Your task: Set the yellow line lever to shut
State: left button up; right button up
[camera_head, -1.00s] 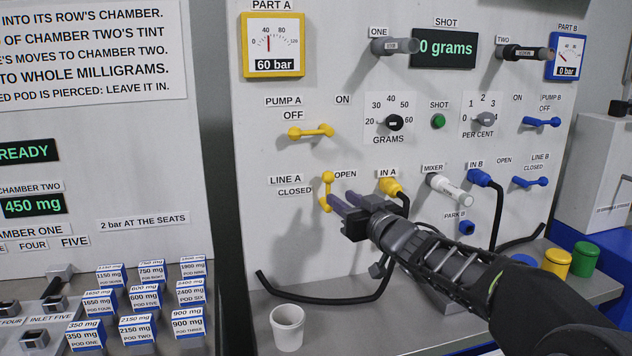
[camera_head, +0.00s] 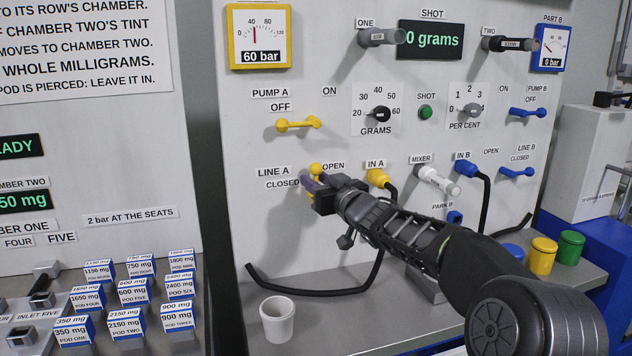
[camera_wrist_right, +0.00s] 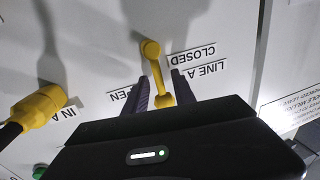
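The yellow line lever (camera_head: 316,168) is on the panel between the LINE A / CLOSED and OPEN labels. In the head view its upper knob shows and its lower part is hidden behind my gripper. In the right wrist view the lever (camera_wrist_right: 154,62) runs from a round end down to an end lying between my fingers. My right gripper (camera_head: 308,183), also in the right wrist view (camera_wrist_right: 161,92), is open, with one finger on each side of the lever. I cannot tell whether either finger touches it. My left gripper is not in view.
The yellow IN A plug (camera_head: 377,177) with its black hose is just right of my right gripper. The yellow pump lever (camera_head: 298,124) is above. A white cup (camera_head: 277,320) stands on the bench below. Pods (camera_head: 125,322) sit at the lower left.

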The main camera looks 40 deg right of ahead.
jog(key=shift+w, duration=0.2)
jog(key=shift+c, duration=0.3)
grip_shut()
dwell(1.0)
